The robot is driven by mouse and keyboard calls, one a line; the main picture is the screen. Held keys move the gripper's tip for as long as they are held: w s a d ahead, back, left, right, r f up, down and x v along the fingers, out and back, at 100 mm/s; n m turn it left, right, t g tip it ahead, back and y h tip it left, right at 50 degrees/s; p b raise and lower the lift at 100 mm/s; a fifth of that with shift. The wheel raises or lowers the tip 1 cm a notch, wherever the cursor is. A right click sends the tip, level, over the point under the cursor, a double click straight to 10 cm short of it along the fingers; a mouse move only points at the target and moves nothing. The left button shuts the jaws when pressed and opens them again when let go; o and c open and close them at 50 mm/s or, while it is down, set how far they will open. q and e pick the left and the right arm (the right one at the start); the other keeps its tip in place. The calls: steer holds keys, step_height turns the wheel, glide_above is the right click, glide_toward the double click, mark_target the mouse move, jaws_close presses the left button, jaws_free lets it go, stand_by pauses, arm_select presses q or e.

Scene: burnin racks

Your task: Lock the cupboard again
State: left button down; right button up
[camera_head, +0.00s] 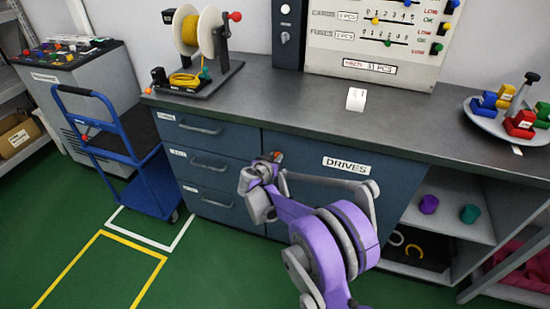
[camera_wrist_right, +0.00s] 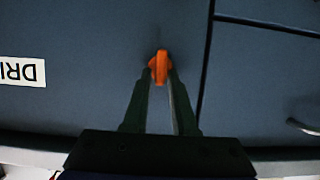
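The blue-grey cupboard door labelled DRIVES (camera_head: 325,148) stands under the worktop and looks flush with the front. An orange turn-knob (camera_head: 278,155) sits at its upper left; it also shows in the right wrist view (camera_wrist_right: 160,66), with its long side upright in that picture. My right gripper (camera_head: 272,160) is at the knob. In the right wrist view its two fingertips (camera_wrist_right: 160,75) lie one on each side of the knob and appear to touch it. The lower door is partly hidden by my purple right arm. My left gripper is not in view.
Drawers (camera_head: 210,165) are left of the door, open shelves (camera_head: 452,212) right of it. The worktop (camera_head: 290,100) bears a cable reel (camera_head: 208,30), a white tag (camera_head: 356,99) and a round tray (camera_head: 480,117). A blue trolley (camera_head: 145,170) stands at left; green floor is clear in front.

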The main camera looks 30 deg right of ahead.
jaws_close()
steer(key=shift+n, duration=0.3)
steer(key=shift+w+a+f+n+g+h, duration=0.15)
steer(key=shift+n+g+h, duration=0.2)
steer(key=shift+n, duration=0.25)
steer(key=shift+w+a+r+n+g+h, duration=0.15)
steer(key=shift+n+g+h, duration=0.2)
steer(key=shift+n, duration=0.25)
steer(key=shift+w+a+f+n+g+h+b, duration=0.25)
steer(key=shift+n+h+b, duration=0.6)
steer(key=shift+n, duration=0.9)
steer(key=shift+d+f+n+g+h+b, duration=0.1)
steer(key=shift+f+n+g+h+b, duration=0.3)
steer(key=shift+n+h+b, duration=0.9)
steer(key=shift+w+a+f+n+g+h+b, duration=0.15)
steer(key=shift+f+n+g+h+b, duration=0.3)
steer(key=shift+n, duration=1.7)
steer(key=shift+r, duration=0.2)
